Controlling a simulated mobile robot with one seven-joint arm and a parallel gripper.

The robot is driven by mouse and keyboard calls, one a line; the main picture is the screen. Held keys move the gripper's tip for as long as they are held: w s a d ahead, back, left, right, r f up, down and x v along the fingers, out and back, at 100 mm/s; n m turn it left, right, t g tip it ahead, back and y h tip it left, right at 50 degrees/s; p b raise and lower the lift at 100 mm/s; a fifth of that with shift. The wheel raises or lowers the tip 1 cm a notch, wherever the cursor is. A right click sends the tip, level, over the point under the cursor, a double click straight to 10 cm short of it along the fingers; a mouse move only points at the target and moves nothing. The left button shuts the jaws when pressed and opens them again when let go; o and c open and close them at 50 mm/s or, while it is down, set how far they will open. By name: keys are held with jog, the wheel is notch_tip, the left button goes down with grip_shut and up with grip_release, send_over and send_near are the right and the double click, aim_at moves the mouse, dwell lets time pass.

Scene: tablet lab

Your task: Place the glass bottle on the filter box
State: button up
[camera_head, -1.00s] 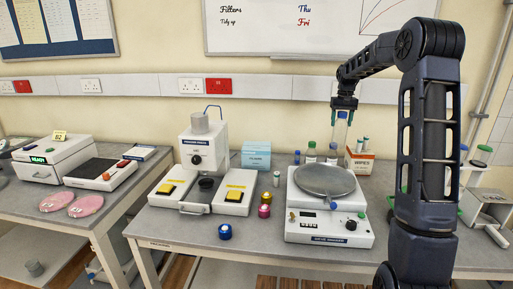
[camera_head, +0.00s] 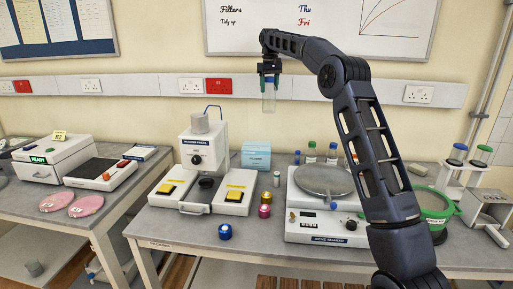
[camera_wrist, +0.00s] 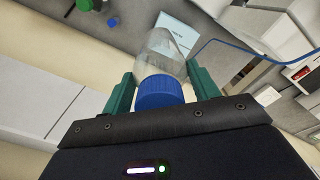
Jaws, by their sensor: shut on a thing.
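The glass bottle (camera_head: 268,101) is clear and hangs upright below my gripper (camera_head: 268,78), high above the back of the bench. In the wrist view its blue cap (camera_wrist: 160,93) sits between the two green fingers of my gripper (camera_wrist: 166,84), which are shut on it. The filter box (camera_head: 256,157) is a light blue carton at the back of the bench, against the wall. The bottle is above it and slightly to its right in the head view. In the wrist view the box (camera_wrist: 181,32) shows beyond the clear glass, partly covered by it.
A sieve shaker (camera_head: 328,228) with a round grey plate stands to the right. Small bottles (camera_head: 311,151) stand behind the shaker. A green-rimmed sieve (camera_head: 436,221) is farther right.

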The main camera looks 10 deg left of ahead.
jog(key=a, duration=0.2)
jog(key=a+r, duration=0.1)
jog(key=shift+s+n, duration=0.3)
jog(key=shift+s, duration=0.1)
notch_tip(320, 180, down, 20)
jog(key=shift+a+r, duration=0.15)
jog(key=shift+a, duration=0.05)
jog(key=shift+s, duration=0.1)
jog(key=o, duration=1.5)
jog(key=shift+f, duration=0.2)
jog(key=shift+r, duration=0.15)
